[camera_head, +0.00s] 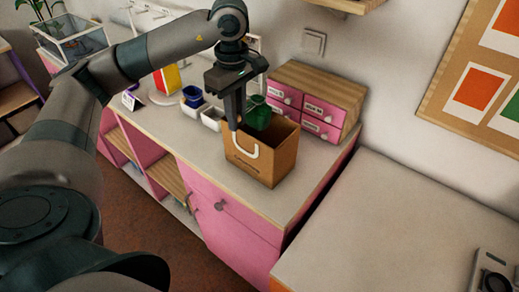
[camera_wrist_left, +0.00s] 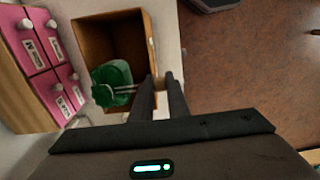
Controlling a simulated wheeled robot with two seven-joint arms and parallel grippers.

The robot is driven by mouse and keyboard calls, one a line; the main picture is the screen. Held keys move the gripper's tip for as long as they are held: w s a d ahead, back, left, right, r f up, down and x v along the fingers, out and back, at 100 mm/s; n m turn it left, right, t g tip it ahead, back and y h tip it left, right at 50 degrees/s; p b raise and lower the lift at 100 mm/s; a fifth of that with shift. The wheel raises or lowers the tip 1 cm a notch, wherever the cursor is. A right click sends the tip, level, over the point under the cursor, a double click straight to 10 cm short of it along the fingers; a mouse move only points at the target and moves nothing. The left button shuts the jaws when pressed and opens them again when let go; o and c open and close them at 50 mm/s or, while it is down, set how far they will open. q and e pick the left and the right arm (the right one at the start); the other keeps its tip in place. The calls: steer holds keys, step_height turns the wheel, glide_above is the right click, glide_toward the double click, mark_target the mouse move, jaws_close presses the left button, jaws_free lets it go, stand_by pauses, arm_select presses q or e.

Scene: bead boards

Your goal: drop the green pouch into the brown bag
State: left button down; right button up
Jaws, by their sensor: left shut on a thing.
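The brown bag (camera_head: 265,162) stands upright and open on the counter, with a white handle on its front. The green pouch (camera_head: 258,114) is at the bag's mouth, and its lower part overlaps the opening. It also shows in the left wrist view (camera_wrist_left: 112,80), over one corner of the bag (camera_wrist_left: 95,35), with pale cords running towards my fingers. My left gripper (camera_head: 236,124) points down by the bag's left rim, its fingers (camera_wrist_left: 162,76) close together and shut on the pouch. The grip point itself is hard to see. My right gripper is not in view.
A pink drawer box (camera_head: 305,112) with a wooden top stands close behind the bag. White and blue containers (camera_head: 193,96) stand to the left of it. The counter's front edge (camera_head: 243,218) is near. A second pale surface (camera_head: 395,225) at the right is mostly clear.

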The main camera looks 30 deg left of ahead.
arm_select(q)
steer(key=shift+f+b, duration=0.35)
steer(key=shift+f, duration=0.75)
steer(key=c, duration=1.6)
jaws_free()
steer(key=shift+c, duration=0.2)
steer(key=shift+r+b, duration=0.35)
steer(key=shift+r, duration=0.55)
step_height(320, 180, up, 16)
steer(key=shift+f, duration=0.2)
